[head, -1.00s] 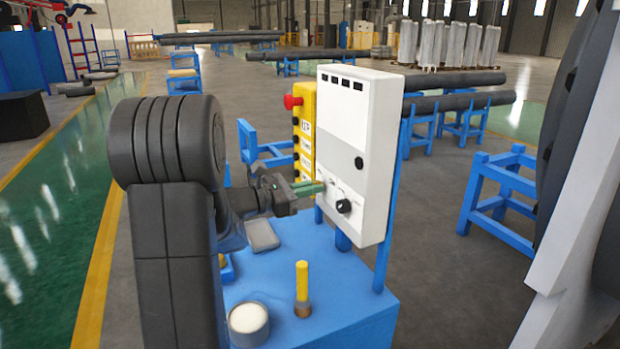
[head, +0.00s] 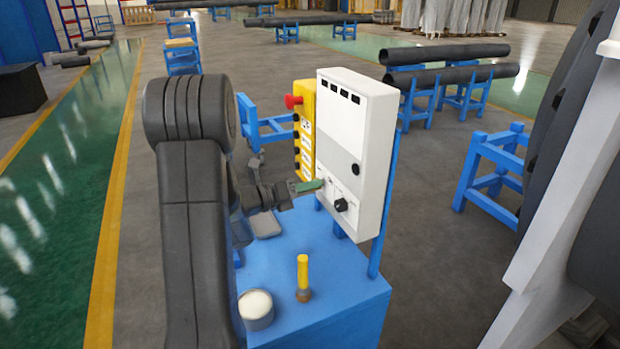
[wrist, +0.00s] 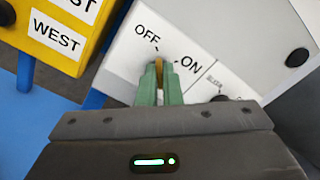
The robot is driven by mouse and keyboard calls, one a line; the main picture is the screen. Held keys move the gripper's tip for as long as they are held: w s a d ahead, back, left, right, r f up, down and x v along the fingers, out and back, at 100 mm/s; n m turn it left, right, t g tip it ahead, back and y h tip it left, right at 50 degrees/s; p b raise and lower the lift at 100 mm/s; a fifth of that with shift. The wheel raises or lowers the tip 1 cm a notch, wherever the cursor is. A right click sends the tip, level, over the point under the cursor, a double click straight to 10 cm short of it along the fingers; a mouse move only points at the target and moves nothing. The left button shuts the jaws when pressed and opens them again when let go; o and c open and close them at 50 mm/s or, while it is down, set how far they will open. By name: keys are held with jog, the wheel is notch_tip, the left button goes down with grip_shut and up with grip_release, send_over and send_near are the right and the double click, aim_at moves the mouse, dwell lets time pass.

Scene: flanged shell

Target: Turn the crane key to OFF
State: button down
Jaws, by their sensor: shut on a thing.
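The white control panel (head: 345,110) stands upright on the blue bench (head: 330,295). My gripper (head: 317,184) reaches it from the left, at the panel's lower left. In the wrist view, the green fingers of my gripper (wrist: 159,85) are shut on the small brass-coloured crane key (wrist: 158,68), of which only the tip shows between them. The OFF label (wrist: 147,38) is just above the key and the ON label (wrist: 189,65) is to its right. The key's tip appears close to the OFF mark; its exact angle is partly hidden by the fingers.
A black knob (head: 341,205) is on the panel, right of my gripper. A yellow button box (head: 304,130) with a red button (head: 292,101) stands behind the panel's left side. A yellow-handled tool (head: 303,272) and a round container (head: 256,308) stand on the bench.

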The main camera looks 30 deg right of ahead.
jog(key=shift+n+p, duration=0.35)
jog(key=shift+n, duration=0.15)
jog(key=c, duration=1.6)
grip_release()
jog(key=w+a+b, duration=0.1)
jog(key=a+b, duration=0.1)
jog(key=a, duration=1.1)
jog(key=shift+w+a+b, duration=0.25)
jog(key=shift+a+b, duration=0.15)
jog(key=shift+d, duration=0.1)
jog(key=s+d+p, duration=0.1)
jog(key=d+p, duration=0.1)
jog(key=d, duration=1.1)
jog(key=shift+s+d+p, duration=0.25)
jog(key=shift+d+p, duration=0.05)
jog(key=shift+p, duration=0.1)
